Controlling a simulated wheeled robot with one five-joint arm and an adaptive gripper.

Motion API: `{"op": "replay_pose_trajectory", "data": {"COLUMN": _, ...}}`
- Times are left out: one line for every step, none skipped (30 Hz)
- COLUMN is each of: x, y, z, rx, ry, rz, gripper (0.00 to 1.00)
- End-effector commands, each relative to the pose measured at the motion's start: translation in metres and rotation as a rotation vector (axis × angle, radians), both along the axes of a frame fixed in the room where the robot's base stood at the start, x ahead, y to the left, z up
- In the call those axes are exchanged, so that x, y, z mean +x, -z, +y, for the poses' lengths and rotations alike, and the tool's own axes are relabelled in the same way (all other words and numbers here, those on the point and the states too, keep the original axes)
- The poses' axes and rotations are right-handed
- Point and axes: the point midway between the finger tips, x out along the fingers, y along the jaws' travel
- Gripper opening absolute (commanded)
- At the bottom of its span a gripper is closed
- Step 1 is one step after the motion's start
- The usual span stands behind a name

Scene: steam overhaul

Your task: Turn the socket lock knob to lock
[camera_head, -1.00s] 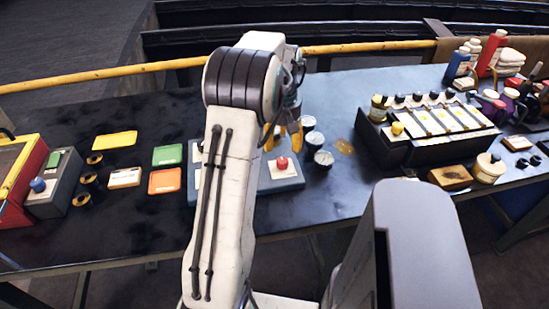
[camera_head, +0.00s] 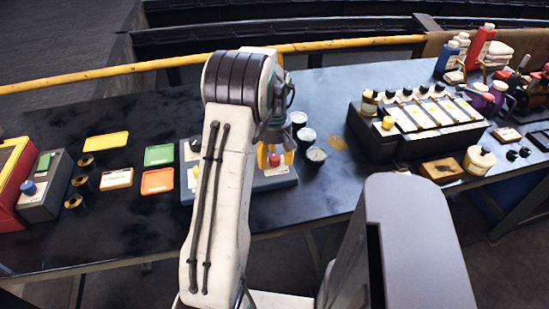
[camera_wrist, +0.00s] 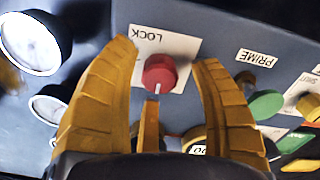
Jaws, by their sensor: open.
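The red socket lock knob (camera_wrist: 160,73) sits on a white plate marked LOCK on a blue-grey panel (camera_wrist: 210,30). In the head view the knob (camera_head: 275,160) shows partly between my gripper's yellow fingers. My gripper (camera_wrist: 168,58) is open, with one finger left of the knob and one right of it in the wrist view. A third, narrower finger rises just below the knob. I cannot tell whether any finger touches it. In the head view my gripper (camera_head: 276,156) is low over the panel's right part, and my arm hides the panel's middle.
Round gauges (camera_head: 315,155) stand close to the panel's right edge. A green knob (camera_wrist: 265,104) beside a PRIME label lies right of my fingers in the wrist view. A dark rack (camera_head: 400,145) stands farther right; coloured trays (camera_head: 158,181) lie left.

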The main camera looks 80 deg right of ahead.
Motion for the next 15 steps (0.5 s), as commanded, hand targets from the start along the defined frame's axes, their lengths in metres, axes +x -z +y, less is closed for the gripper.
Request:
{"op": "replay_pose_trajectory", "data": {"x": 0.0, "y": 0.0029, "z": 0.0, "rx": 0.0, "ry": 0.0, "rz": 0.0, "gripper": 0.57}}
{"op": "replay_pose_trajectory", "data": {"x": 0.0, "y": 0.0041, "z": -0.0001, "rx": -0.001, "ry": 0.0, "rz": 0.001, "gripper": 0.57}}
{"op": "replay_pose_trajectory", "data": {"x": 0.0, "y": 0.0054, "z": -0.0001, "rx": -0.001, "ry": 0.0, "rz": 0.0, "gripper": 0.57}}
{"op": "replay_pose_trajectory", "data": {"x": 0.0, "y": 0.0061, "z": -0.0001, "rx": -0.001, "ry": 0.0, "rz": 0.0, "gripper": 0.57}}
{"op": "replay_pose_trajectory", "data": {"x": -0.0001, "y": 0.0066, "z": -0.0001, "rx": -0.001, "ry": 0.0, "rz": 0.0, "gripper": 0.57}}
{"op": "replay_pose_trajectory", "data": {"x": 0.0, "y": 0.0071, "z": -0.0001, "rx": -0.001, "ry": 0.0, "rz": 0.0, "gripper": 0.57}}
{"op": "replay_pose_trajectory", "data": {"x": 0.0, "y": 0.0073, "z": -0.0001, "rx": -0.001, "ry": 0.0, "rz": 0.0, "gripper": 0.57}}
{"op": "replay_pose_trajectory", "data": {"x": 0.0, "y": 0.0074, "z": -0.0001, "rx": -0.001, "ry": 0.001, "rz": 0.0, "gripper": 0.57}}
{"op": "replay_pose_trajectory", "data": {"x": 0.0, "y": 0.0075, "z": -0.0001, "rx": -0.001, "ry": 0.001, "rz": 0.0, "gripper": 0.57}}
{"op": "replay_pose_trajectory", "data": {"x": 0.0, "y": 0.0074, "z": -0.0001, "rx": -0.001, "ry": 0.001, "rz": 0.0, "gripper": 0.57}}
{"op": "replay_pose_trajectory", "data": {"x": 0.0, "y": 0.0074, "z": -0.0001, "rx": -0.001, "ry": 0.001, "rz": 0.0, "gripper": 0.57}}
{"op": "replay_pose_trajectory", "data": {"x": 0.0, "y": 0.0074, "z": -0.0001, "rx": -0.001, "ry": 0.001, "rz": 0.0, "gripper": 0.57}}
{"op": "replay_pose_trajectory", "data": {"x": 0.0, "y": 0.0074, "z": -0.0001, "rx": -0.001, "ry": 0.001, "rz": 0.0, "gripper": 0.57}}
{"op": "replay_pose_trajectory", "data": {"x": 0.0, "y": 0.0074, "z": -0.0001, "rx": -0.001, "ry": 0.001, "rz": 0.0, "gripper": 0.59}}
{"op": "replay_pose_trajectory", "data": {"x": 0.0, "y": 0.0074, "z": -0.0001, "rx": -0.001, "ry": 0.001, "rz": 0.0, "gripper": 0.55}}
